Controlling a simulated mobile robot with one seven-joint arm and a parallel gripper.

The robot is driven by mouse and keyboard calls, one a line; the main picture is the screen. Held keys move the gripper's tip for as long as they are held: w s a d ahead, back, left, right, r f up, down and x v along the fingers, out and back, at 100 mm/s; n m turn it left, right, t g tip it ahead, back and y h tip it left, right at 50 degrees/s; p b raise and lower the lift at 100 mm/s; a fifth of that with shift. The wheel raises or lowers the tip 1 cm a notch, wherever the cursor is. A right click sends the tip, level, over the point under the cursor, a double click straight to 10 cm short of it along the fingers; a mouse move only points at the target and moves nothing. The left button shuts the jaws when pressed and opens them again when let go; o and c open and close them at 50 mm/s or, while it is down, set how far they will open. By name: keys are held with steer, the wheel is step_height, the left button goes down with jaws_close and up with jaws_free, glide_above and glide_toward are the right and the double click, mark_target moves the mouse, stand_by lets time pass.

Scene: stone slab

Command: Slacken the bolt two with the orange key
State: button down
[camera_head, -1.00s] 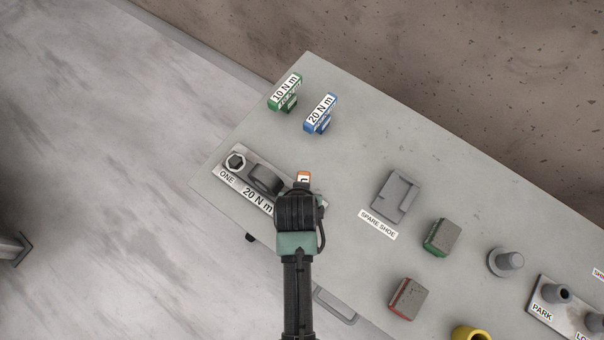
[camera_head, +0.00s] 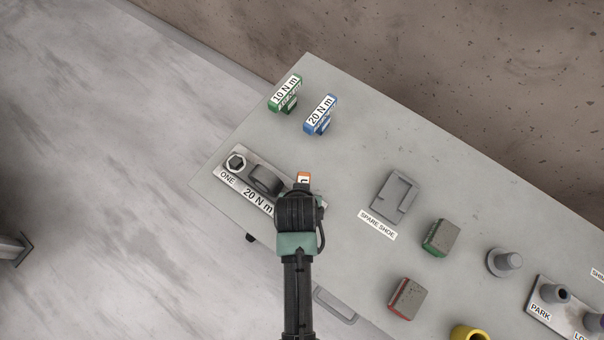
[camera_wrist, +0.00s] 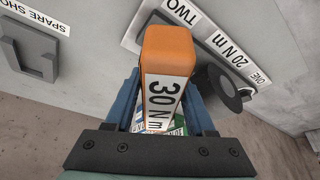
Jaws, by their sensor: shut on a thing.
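The orange key (camera_wrist: 168,52), marked 30 N m, is held between the jaws of my gripper (camera_wrist: 166,100), which is shut on it. In the head view a small orange end of the key (camera_head: 304,175) shows just beyond my gripper (camera_head: 300,195). The gripper is over the right end of a grey plate (camera_head: 233,184) labelled ONE and 20 N m. The wrist view also shows the label TWO on this plate (camera_wrist: 212,38), close beside the key. Bolt two is hidden by the key and gripper, so I cannot tell whether the key sits on it.
Bolt one (camera_head: 236,162) and a dark round clamp part (camera_head: 266,179) stand on the plate's left. A green 10 N m key (camera_head: 286,94) and a blue 20 N m key (camera_head: 320,114) stand behind. The spare shoe (camera_head: 395,196) and several other parts are to the right.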

steer(key=shift+f+b, duration=0.5)
steer(key=shift+f, duration=0.25)
stand_by(0.3)
steer(key=shift+r+n+p, duration=0.1)
steer(key=shift+n+p, duration=0.25)
steer(key=shift+n, duration=0.25)
steer(key=n, duration=0.1)
steer(key=n+y, duration=0.2)
steer(key=n, duration=0.1)
steer(key=shift+a+p, duration=0.25)
steer(key=shift+p, duration=0.15)
steer(key=n, duration=0.2)
steer(key=n+g+y, duration=0.1)
steer(key=n, duration=0.1)
steer(key=n+g+y, duration=0.1)
steer(key=n, duration=0.2)
steer(key=shift+s+a+b, duration=0.15)
steer(key=shift+a+b, duration=0.1)
steer(key=shift+b, duration=0.15)
steer(key=shift+r+p, duration=1.65)
steer(key=shift+p, duration=0.1)
steer(key=shift+r, duration=0.1)
step_height(320, 180, up, 5)
steer(key=p, duration=0.4)
steer(key=shift+p, duration=0.4)
